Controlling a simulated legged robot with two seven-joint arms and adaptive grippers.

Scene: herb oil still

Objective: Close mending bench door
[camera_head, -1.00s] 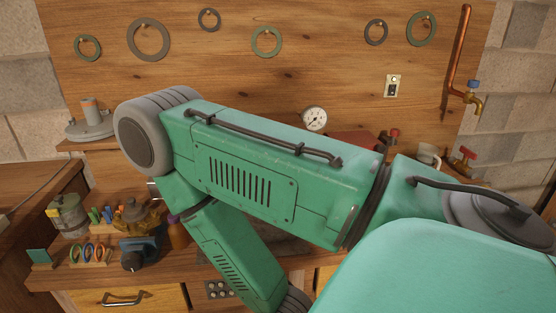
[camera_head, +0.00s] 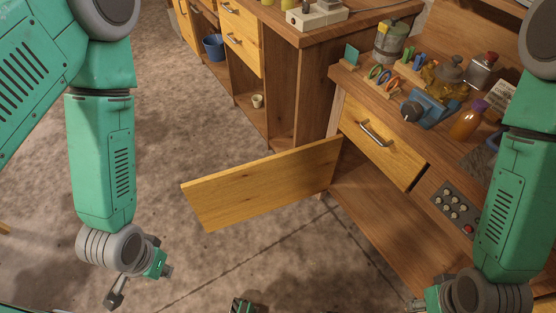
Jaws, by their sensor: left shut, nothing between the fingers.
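The mending bench door (camera_head: 265,182) is a yellow wooden panel. It stands wide open, swung out to the left from the bench front, with its hinge side at the bench's left post. The mending bench (camera_head: 372,215) has an open compartment behind it. My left gripper (camera_head: 145,272) is shut and empty, low over the floor, left of the door's free edge and apart from it. My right arm hangs at the right edge in front of the bench. Only part of my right gripper (camera_head: 432,298) shows at the bottom edge; its fingers are not clear.
A closed drawer (camera_head: 373,138) sits above the compartment, with a button panel (camera_head: 455,205) to its right. Tools and bottles stand on the bench top. Another wooden cabinet (camera_head: 268,85) stands behind the door. The concrete floor (camera_head: 215,130) left of the door is open.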

